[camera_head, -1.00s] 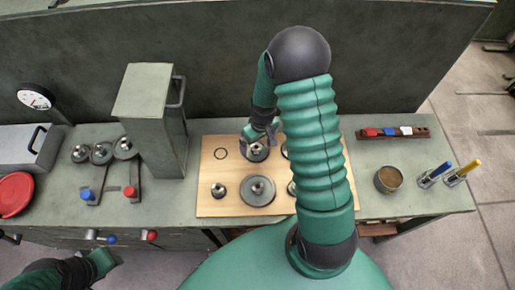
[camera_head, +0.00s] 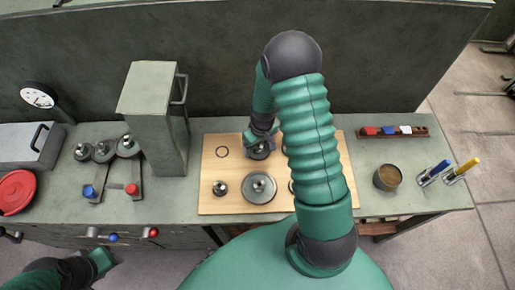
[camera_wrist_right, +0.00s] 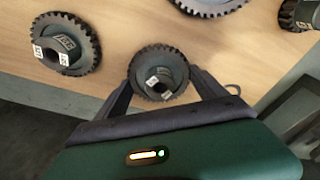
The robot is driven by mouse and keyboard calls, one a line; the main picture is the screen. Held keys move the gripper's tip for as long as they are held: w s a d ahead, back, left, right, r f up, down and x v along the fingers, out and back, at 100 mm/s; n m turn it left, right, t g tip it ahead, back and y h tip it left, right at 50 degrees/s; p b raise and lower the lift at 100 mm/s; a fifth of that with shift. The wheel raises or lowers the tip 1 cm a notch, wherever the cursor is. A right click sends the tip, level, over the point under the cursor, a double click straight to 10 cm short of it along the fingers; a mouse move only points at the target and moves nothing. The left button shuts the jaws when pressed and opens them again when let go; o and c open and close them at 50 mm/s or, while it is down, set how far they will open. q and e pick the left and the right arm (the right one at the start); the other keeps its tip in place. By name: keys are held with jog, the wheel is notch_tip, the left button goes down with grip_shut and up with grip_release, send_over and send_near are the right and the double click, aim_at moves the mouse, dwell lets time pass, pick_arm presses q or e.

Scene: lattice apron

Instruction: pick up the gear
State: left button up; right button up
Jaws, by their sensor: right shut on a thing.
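In the head view a dark gear (camera_head: 262,154) with a raised hub sits on the wooden board (camera_head: 207,192), partly hidden by my right gripper (camera_head: 261,143). In the right wrist view this gear (camera_wrist_right: 168,62) has a toothed rim and white labels on its hub. The two fingers of my right gripper (camera_wrist_right: 160,82) are on either side of it, shut on it. My left gripper (camera_head: 104,260) is at the bottom left, off the bench, and its fingers cannot be made out.
Other gears, a large one (camera_head: 259,188) and a small one (camera_head: 220,188), stand on the board. An empty ring mark (camera_head: 222,152) is at its back left. A tall green housing (camera_head: 160,120) stands left of the board. A round tin (camera_head: 387,178) stands right.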

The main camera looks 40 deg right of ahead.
jog(key=shift+a, duration=0.15)
jog(key=shift+c, duration=1.4)
jog(key=shift+w+r, duration=0.1)
jog(key=shift+r, duration=0.25)
notch_tip(320, 180, up, 9)
jog(key=shift+r, duration=0.2)
